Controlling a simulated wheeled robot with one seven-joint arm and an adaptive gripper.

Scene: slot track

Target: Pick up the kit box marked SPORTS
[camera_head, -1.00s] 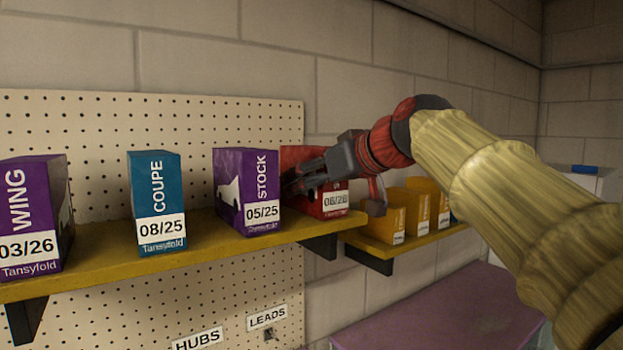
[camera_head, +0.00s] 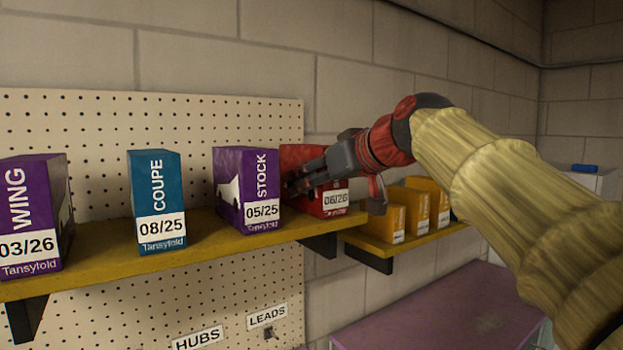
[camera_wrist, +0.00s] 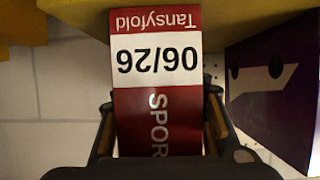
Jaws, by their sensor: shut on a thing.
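The red SPORTS kit box (camera_head: 334,204) stands at the right end of the yellow shelf, with a white 06/26 label. My gripper (camera_head: 306,183) reaches in from the right and covers much of its front. In the wrist view the SPORTS box (camera_wrist: 157,75) shows upside down, with "SPOR" readable and the rest of the word hidden. The fingers of my gripper (camera_wrist: 160,128) lie on both sides of the box, shut on it. The box appears upright at shelf level; I cannot tell whether its base touches the shelf.
The purple STOCK box (camera_head: 230,190) stands close on the left. The blue COUPE box (camera_head: 157,190) and purple WING box (camera_head: 25,210) stand further left on the yellow shelf (camera_head: 110,262). Several orange boxes (camera_head: 418,207) sit on a lower shelf at right. A purple bench top (camera_head: 440,315) lies below.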

